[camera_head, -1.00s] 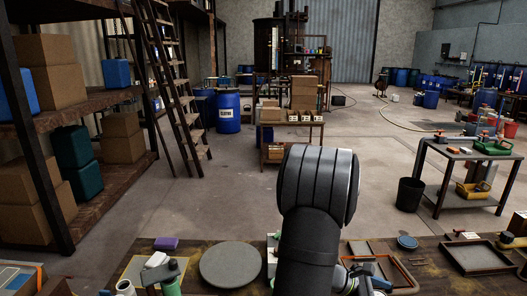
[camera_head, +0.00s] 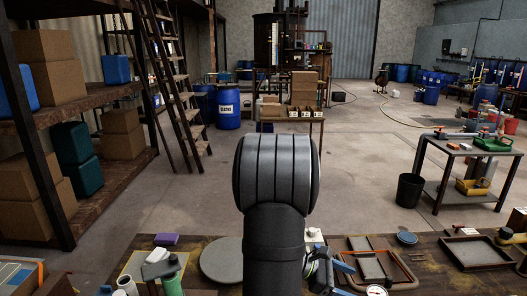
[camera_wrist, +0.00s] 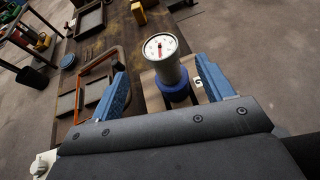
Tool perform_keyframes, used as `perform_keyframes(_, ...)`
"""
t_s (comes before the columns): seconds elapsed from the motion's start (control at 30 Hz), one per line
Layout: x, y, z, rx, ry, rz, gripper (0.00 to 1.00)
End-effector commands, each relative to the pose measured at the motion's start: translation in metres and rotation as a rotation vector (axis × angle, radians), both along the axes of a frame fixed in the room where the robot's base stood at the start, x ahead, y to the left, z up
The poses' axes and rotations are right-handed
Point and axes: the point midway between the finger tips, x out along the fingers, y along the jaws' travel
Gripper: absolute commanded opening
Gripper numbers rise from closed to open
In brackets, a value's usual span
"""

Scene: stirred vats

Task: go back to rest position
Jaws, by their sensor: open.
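My gripper (camera_wrist: 165,88) is open, with its two blue fingers spread apart in the wrist view. A white-faced dial gauge (camera_wrist: 160,46) with a red mark and a blue collar shows between the fingers. Gaps show on both sides of it, and I cannot tell its depth from the fingertips. In the head view my gripper (camera_head: 342,276) shows partly at the bottom, right of my dark arm, over the workbench (camera_head: 425,262). The gauge (camera_head: 376,291) is cut by the lower edge there.
An orange-rimmed frame (camera_head: 405,268) and a dark tray (camera_head: 476,252) lie on the bench to the right. A grey round plate (camera_head: 217,262), a purple block (camera_head: 166,239) and a green bottle (camera_head: 172,284) are at left. Open floor lies beyond the bench.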

Motion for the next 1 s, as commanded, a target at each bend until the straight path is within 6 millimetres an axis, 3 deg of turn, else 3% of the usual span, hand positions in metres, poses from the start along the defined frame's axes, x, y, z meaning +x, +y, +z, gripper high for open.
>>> perform_keyframes(0.07, 0.001, 0.008, 0.003, 0.001, 0.000, 0.001, 0.73)
perform_keyframes(0.77, -0.017, -0.106, -0.048, 0.002, 0.004, -0.004, 0.73)
perform_keyframes(1.0, -0.015, -0.103, -0.008, -0.001, -0.005, 0.000, 0.73)
